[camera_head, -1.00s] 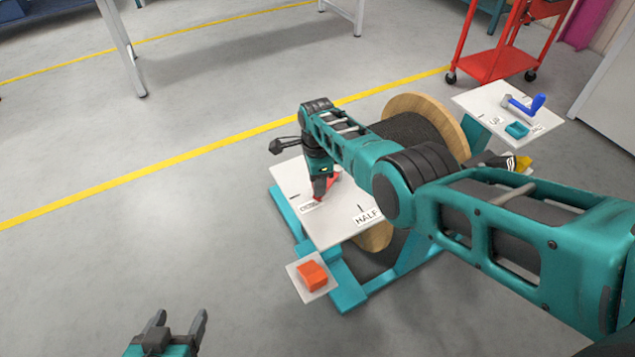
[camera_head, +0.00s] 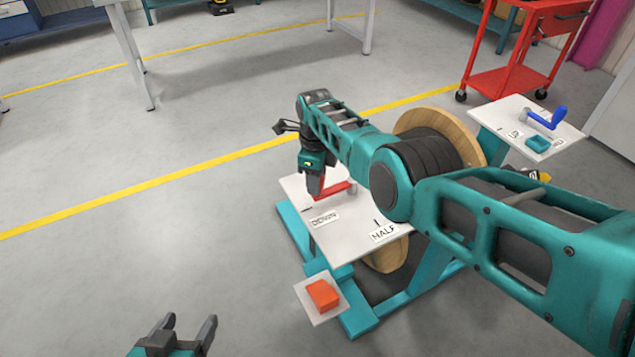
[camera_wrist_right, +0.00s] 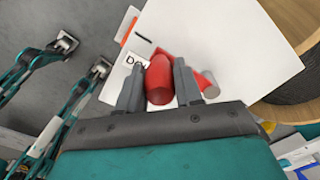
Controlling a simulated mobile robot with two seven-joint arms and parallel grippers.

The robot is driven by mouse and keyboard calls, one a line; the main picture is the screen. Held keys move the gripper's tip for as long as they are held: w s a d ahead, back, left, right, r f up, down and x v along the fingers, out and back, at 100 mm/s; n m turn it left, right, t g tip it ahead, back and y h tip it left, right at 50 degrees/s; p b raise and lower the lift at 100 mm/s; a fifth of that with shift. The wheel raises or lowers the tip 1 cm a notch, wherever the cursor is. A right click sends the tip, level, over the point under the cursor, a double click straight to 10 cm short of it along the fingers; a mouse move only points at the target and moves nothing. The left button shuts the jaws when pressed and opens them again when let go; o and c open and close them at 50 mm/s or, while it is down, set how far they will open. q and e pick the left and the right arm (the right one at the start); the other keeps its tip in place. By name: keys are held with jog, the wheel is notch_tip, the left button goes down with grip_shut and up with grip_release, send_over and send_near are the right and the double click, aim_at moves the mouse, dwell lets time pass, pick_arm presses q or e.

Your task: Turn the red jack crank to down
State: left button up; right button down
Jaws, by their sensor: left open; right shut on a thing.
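The red jack crank (camera_head: 338,188) is on a white panel (camera_head: 350,241) in the head view. The panel has a DOWN label (camera_head: 323,219) and a HALF label (camera_head: 383,233). My right gripper (camera_head: 314,193) is shut on the crank's handle. In the right wrist view, the red handle (camera_wrist_right: 159,80) sits between the fingers of my right gripper (camera_wrist_right: 160,82), and a grey hub (camera_wrist_right: 207,85) shows to the right. My left gripper (camera_head: 187,327) is open and empty above the floor.
A wooden cable reel (camera_head: 440,125) stands behind my right arm. An orange block (camera_head: 323,295) sits on a small plate at the front of the teal stand. A blue crank (camera_head: 548,118) is on another panel at right.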

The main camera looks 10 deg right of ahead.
pick_arm(q)
jog(key=shift+w+r, duration=0.1)
jog(key=shift+r, duration=0.05)
pick_arm(e)
jog(key=shift+a, duration=0.3)
jog(key=c, duration=1.1)
grip_release()
jog(key=o, duration=0.3)
jog(key=shift+w, duration=0.1)
pick_arm(q)
jog(key=shift+s+a+f, duration=0.15)
jog(key=shift+s+f, duration=0.05)
jog(key=shift+f, duration=0.15)
pick_arm(e)
jog(key=shift+o, duration=0.2)
jog(key=shift+d, duration=0.15)
